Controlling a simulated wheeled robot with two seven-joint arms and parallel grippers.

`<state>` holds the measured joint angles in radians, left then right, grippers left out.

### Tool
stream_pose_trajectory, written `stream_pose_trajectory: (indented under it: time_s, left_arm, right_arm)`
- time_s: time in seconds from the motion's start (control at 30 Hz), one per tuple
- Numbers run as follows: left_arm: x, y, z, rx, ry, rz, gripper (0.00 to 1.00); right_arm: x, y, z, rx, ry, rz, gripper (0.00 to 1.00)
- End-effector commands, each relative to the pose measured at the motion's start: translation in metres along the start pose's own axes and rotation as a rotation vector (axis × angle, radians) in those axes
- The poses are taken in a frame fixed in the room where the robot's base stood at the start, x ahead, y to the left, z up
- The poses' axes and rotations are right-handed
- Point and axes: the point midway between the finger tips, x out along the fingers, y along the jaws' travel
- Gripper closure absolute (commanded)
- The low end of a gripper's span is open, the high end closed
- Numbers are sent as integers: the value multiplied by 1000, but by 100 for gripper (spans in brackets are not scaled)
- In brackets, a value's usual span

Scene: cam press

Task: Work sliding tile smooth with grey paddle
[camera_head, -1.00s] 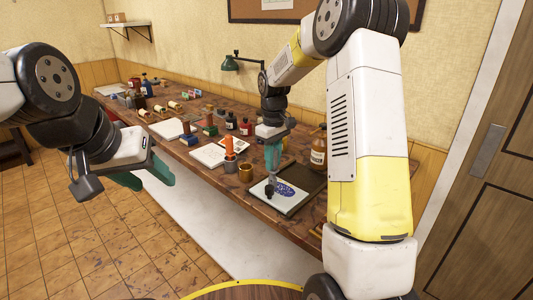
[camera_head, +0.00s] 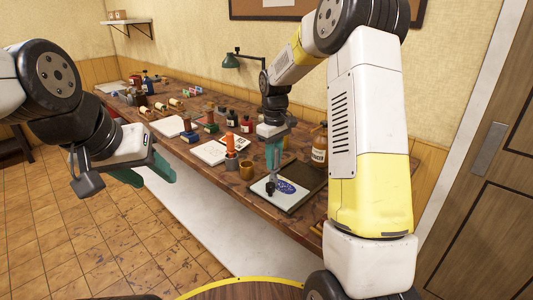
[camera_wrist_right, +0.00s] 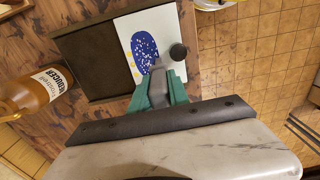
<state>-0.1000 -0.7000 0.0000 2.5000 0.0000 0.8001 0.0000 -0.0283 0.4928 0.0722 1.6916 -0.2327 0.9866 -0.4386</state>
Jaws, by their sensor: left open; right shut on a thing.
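The white tile (camera_head: 266,190) with a blue speckled oval lies at the front end of a dark tray (camera_head: 298,190). In the right wrist view the tile (camera_wrist_right: 127,28) also shows small yellow marks beside the oval and a dark round knob (camera_wrist_right: 178,52) at its edge. My right gripper (camera_head: 273,160) is above the tile, shut on the grey paddle (camera_wrist_right: 157,88). The paddle's end reaches the tile's near edge; whether it touches is unclear. My left gripper (camera_head: 150,174) is open and empty, off the bench's front edge.
An amber bottle (camera_head: 319,148) stands behind the tray. White sheets (camera_head: 210,153), inks and small rollers crowd the bench further left.

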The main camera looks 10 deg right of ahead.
Motion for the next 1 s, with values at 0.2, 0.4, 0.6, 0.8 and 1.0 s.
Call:
stream_pose_trajectory:
  time_s: [0.2, 0.4, 0.6, 0.8, 1.0]
  left_arm:
    - [0, 0, 0, 0, 0, 0, 50]
    - [0, 0, 0, 0, 0, 0, 50]
    - [0, 0, 0, 0, 0, 0, 50]
    - [0, 0, 0, 0, 0, 0, 50]
    - [0, 0, 0, 0, 0, 0, 50]
  right_arm:
    - [4, 0, 0, 0, 0, 0, 100]
    - [6, 0, 0, 0, 0, 0, 100]
    - [6, 3, 0, 1, 0, 0, 100]
    - [6, 14, 0, 1, 1, 1, 100]
    - [6, 20, 0, 1, 0, 0, 100]
